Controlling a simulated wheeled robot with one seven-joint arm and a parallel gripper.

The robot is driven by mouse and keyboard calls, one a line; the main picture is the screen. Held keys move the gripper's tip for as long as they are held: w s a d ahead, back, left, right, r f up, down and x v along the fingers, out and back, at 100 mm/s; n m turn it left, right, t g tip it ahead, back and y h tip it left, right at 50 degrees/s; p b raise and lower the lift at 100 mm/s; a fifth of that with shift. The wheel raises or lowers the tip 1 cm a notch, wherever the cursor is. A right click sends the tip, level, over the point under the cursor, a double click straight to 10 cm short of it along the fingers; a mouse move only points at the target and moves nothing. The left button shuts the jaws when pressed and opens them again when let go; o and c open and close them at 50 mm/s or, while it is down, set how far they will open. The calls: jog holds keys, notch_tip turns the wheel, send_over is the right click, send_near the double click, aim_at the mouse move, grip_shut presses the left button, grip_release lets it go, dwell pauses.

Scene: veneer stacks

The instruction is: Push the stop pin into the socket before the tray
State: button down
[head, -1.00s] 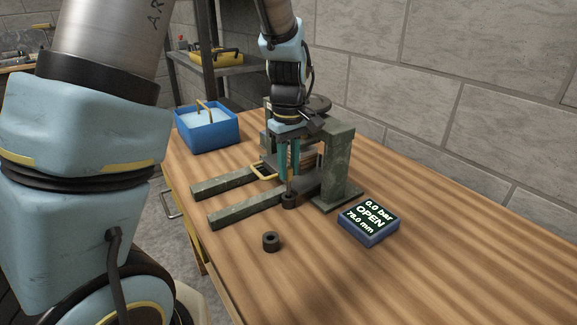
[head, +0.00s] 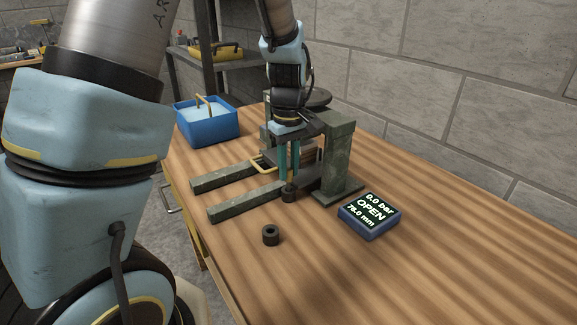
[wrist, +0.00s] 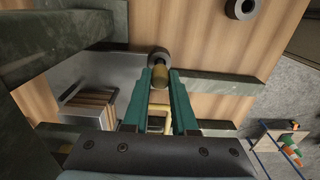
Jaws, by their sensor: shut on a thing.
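My gripper (head: 289,180) is shut on the stop pin, which shows brass-coloured between the teal fingertips in the wrist view (wrist: 160,76). The pin is upright directly above a dark ring-shaped socket (head: 288,196) beside the near rail; the socket also shows in the wrist view (wrist: 158,54). The pin's lower end meets the socket's mouth; how deep it sits I cannot tell. The tray (wrist: 115,88) lies in the press behind the fingers, with a veneer stack and a yellow handle (head: 258,165). My fingers partly hide the tray.
The green-grey press frame (head: 338,160) stands close to my gripper, with two rails (head: 223,180) reaching out to the left. A second dark ring (head: 270,235) lies on the bench. A display (head: 370,215) reads OPEN, 0.0 bar, 78.0 mm. A blue bin (head: 207,130) stands behind.

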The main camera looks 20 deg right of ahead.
jog(key=shift+f, duration=0.3)
jog(key=c, duration=0.6)
grip_release()
jog(key=shift+c, duration=0.2)
notch_tip(320, 180, up, 11)
jog(key=b, duration=0.1)
jog(key=shift+b, duration=0.3)
jog(key=s+a+f+m, duration=0.2)
jog(key=a+f, duration=0.2)
jog(key=a, duration=0.8)
jog(key=s+a+f+m+t, duration=0.1)
jog(key=a+f, duration=0.3)
jog(key=a, duration=0.9)
jog(key=shift+s+a+m+t, duration=0.3)
jog(key=shift+s+m, duration=0.05)
jog(key=shift+m, duration=0.35)
